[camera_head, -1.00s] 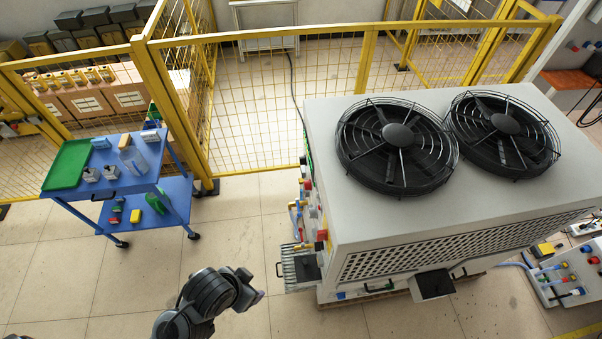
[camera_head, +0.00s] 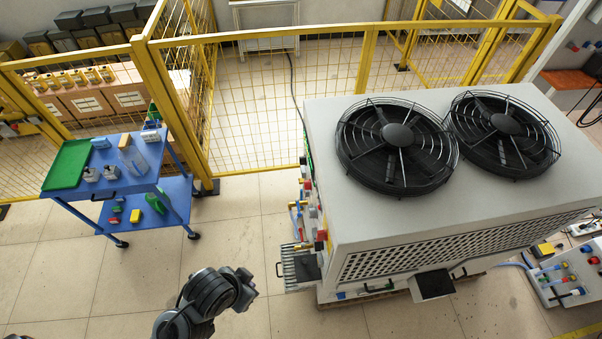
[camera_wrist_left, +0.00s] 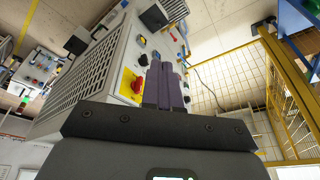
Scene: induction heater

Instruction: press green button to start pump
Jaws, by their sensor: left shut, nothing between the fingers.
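The large grey induction heater unit (camera_head: 330,235) stands at centre right, with two black fans on top. Its control panel is on the left side, seen edge-on in the head view. In the left wrist view the panel (camera_wrist_left: 128,64) shows a red knob on a yellow plate (camera_wrist_left: 133,86) and smaller coloured controls. I cannot make out the green button; the fingers cover part of the panel. My left gripper (camera_wrist_left: 165,66) is shut and empty, its fingers pointing towards the panel; contact cannot be told. In the head view only my left arm shows, left of the unit. My right gripper is not in view.
A blue cart (camera_head: 150,181) with a green tray (camera_head: 67,165) stands at the left. Yellow mesh fencing (camera_head: 255,110) runs behind. A slatted metal ledge (camera_head: 290,268) juts from the unit's lower left. The tiled floor between cart and unit is clear.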

